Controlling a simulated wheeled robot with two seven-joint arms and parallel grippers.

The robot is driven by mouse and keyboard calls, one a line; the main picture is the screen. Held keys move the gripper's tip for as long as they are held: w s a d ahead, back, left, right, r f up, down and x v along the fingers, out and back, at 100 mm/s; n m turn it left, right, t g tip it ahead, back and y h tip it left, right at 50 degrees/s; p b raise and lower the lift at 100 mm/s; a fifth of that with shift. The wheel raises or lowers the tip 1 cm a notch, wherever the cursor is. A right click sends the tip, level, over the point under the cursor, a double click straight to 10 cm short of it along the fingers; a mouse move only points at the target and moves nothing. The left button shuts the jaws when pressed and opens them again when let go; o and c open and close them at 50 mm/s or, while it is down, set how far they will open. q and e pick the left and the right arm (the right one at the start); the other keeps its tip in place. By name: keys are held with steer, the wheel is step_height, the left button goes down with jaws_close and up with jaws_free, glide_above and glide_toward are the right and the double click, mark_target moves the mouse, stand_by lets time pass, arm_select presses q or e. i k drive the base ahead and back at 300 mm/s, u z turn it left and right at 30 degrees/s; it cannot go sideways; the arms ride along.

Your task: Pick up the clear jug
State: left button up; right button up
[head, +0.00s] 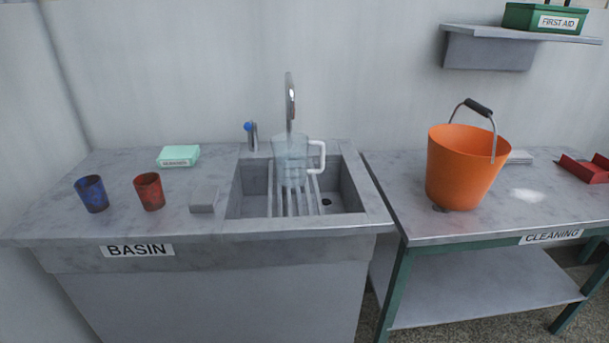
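The clear jug (290,161) stands upright in the basin's sink, beneath the tall metal tap (290,98). It appears to rest on a slatted rack (295,205) in the sink. Its white handle (318,157) points to the right. The jug is see-through, and I cannot tell whether it holds any water. Neither of my grippers shows in the head view.
The basin counter (130,215) holds a blue cup (92,194), a red cup (149,191), a grey block (203,200) and a mint-green box (178,155). A blue-topped fitting (250,134) stands behind the sink. An orange bucket (460,170) stands on the cleaning table (440,226) at right.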

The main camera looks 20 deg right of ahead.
mark_target(289, 150)
steer(key=u, duration=0.2)
steer(key=i, duration=0.85)
steer(key=z, duration=0.2)
